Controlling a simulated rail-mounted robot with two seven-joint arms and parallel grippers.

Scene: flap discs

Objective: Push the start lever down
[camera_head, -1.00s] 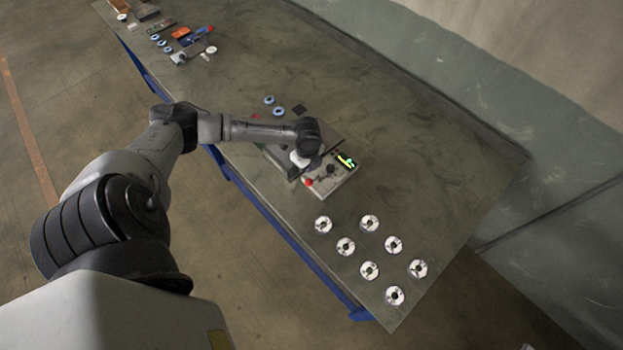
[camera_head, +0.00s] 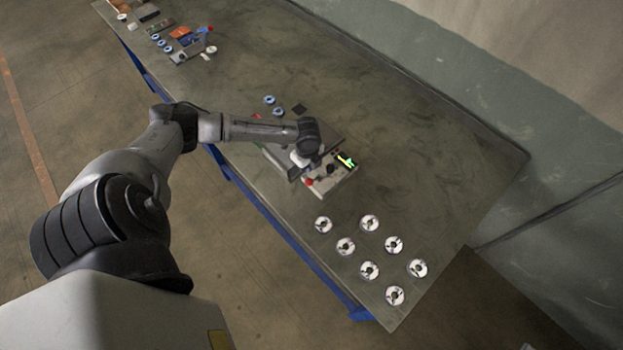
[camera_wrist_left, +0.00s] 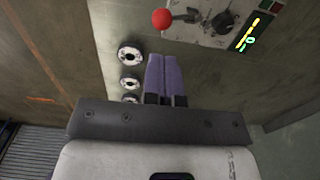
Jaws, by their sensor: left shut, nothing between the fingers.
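The start lever is a short dark rod with a red ball knob (camera_head: 309,182) at the near left corner of the light control box (camera_head: 335,182). In the left wrist view the red knob (camera_wrist_left: 161,18) is near the top edge, its rod running right to a pivot on the panel (camera_wrist_left: 205,30). My right gripper is not in view.
A lit display (camera_head: 346,160) is on the box. Blue-ringed discs (camera_head: 278,111) lie behind the arm. More parts lie at the far left end. The table's right side is clear.

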